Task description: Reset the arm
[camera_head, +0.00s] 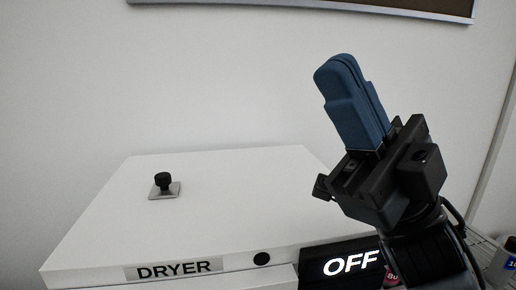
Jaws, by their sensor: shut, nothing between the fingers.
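My gripper (342,66) is at the right of the view, raised above the right side of the dryer. Its blue fingers point up and a little left. The fingers are pressed together and hold nothing. My arm comes up from the lower right corner and hides part of the dryer's right side.
The white dryer (225,205) has a black knob (163,181) on top, a DRYER label (173,269) and a display reading OFF (350,263). A white container (503,265) stands at lower right. The wall behind is bare below a framed board (330,9).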

